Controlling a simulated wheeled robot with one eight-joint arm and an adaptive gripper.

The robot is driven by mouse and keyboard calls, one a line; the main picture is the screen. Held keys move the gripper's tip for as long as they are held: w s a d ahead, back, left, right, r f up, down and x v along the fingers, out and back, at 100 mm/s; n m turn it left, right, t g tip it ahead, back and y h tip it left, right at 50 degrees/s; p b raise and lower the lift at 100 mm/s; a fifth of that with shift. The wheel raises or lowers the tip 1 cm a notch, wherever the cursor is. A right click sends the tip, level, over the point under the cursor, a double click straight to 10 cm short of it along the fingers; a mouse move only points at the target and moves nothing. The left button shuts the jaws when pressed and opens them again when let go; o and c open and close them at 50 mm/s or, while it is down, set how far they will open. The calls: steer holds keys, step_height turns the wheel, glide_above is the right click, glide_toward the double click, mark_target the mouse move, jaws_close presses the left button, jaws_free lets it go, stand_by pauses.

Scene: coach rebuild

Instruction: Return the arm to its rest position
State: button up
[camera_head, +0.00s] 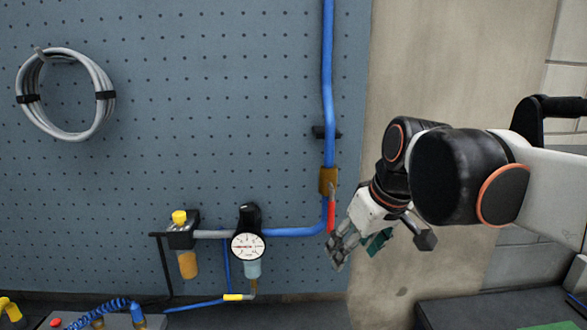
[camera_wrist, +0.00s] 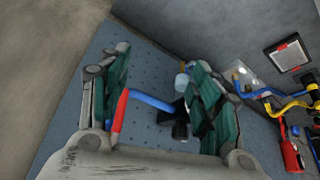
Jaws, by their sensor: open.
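My gripper (camera_head: 357,250) hangs at the end of my bent arm, at the right of the pegboard in the head view, just right of and below a red valve handle (camera_head: 331,212). The handle points down from a brass valve (camera_head: 328,180) on a blue pipe (camera_head: 328,80). In the wrist view my gripper (camera_wrist: 158,62) has its two green-padded fingers spread wide, with nothing held. The red handle (camera_wrist: 119,116) shows beside the left finger; whether they touch cannot be told. The blue pipe (camera_wrist: 152,100) shows between the fingers.
A pressure gauge (camera_head: 247,246) and a yellow-knobbed filter unit (camera_head: 183,235) are on the pegboard (camera_head: 180,110). A coiled grey hose (camera_head: 65,95) hangs at upper left. A dark bench with a green mat (camera_head: 555,324) is at lower right. The beige wall (camera_head: 440,50) is bare.

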steer(key=s+d+f+m+t+h+b, duration=0.1)
steer(key=s+d+f+b, duration=0.3)
steer(key=f, duration=0.7)
steer(key=s+d+f+m+t+h+b, duration=0.1)
steer(key=s+d+f+m+b, duration=0.3)
steer(key=s+d+f, duration=0.2)
step_height(320, 180, down, 5)
steer(key=shift+s+r+m+t+b, duration=0.15)
steer(key=shift+s+m+t+b, duration=0.2)
steer(key=shift+s, duration=0.85)
